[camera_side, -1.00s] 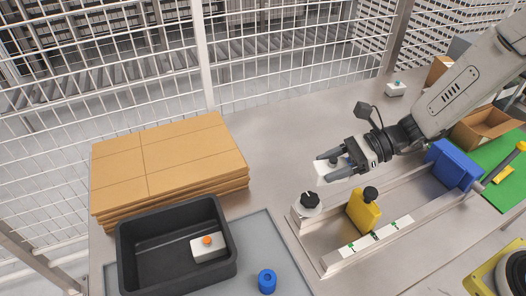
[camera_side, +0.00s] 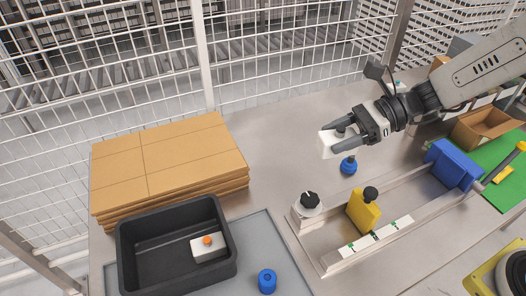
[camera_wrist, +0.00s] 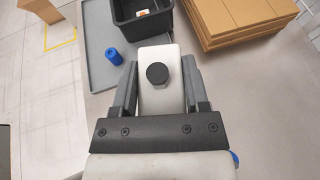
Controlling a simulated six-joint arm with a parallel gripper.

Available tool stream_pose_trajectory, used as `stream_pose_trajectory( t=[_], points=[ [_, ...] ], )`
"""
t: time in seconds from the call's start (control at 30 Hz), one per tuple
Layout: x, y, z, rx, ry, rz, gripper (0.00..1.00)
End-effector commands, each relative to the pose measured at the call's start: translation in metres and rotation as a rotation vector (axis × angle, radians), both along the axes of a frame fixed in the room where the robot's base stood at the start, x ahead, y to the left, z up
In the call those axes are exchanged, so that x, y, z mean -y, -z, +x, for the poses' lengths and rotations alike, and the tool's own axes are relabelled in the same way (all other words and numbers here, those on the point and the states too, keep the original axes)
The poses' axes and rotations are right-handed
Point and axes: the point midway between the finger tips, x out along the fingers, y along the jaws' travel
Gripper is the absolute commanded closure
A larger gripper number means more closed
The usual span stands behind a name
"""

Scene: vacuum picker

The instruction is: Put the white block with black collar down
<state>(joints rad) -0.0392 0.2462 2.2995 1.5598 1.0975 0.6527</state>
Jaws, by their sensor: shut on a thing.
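The white block with black collar (camera_side: 327,147) is held between the two fingers of my gripper (camera_side: 339,139), above the grey table. In the wrist view the white block (camera_wrist: 160,101) lies between both fingers of my gripper (camera_wrist: 158,70), its round black collar facing the camera. In the side view the fingers partly hide the block. A gap shows between it and the fixture below.
A blue knobbed piece (camera_side: 348,166) stands just below my gripper. The fixture rail (camera_side: 333,261) has a black-knobbed white piece (camera_side: 309,204) and a yellow block (camera_side: 363,211). A black bin (camera_side: 135,278), cardboard stack (camera_side: 170,160) and blue cylinder (camera_side: 267,281) are left.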

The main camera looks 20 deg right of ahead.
Motion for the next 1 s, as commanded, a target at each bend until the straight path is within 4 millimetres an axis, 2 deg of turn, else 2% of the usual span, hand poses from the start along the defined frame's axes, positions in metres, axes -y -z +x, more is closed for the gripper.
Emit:
stream_pose_trajectory(
  t=[0.07, 0.4, 0.77, 1.0],
  points=[
    [0.000, -0.010, 0.000, 0.005, 0.000, 0.000, 1.00],
    [0.000, -0.037, 0.000, 0.003, 0.000, 0.000, 1.00],
    [0.005, -0.019, -0.014, -0.003, -0.176, 0.000, 1.00],
    [0.013, -0.005, -0.026, -0.002, -0.349, 0.002, 1.00]
  ],
)
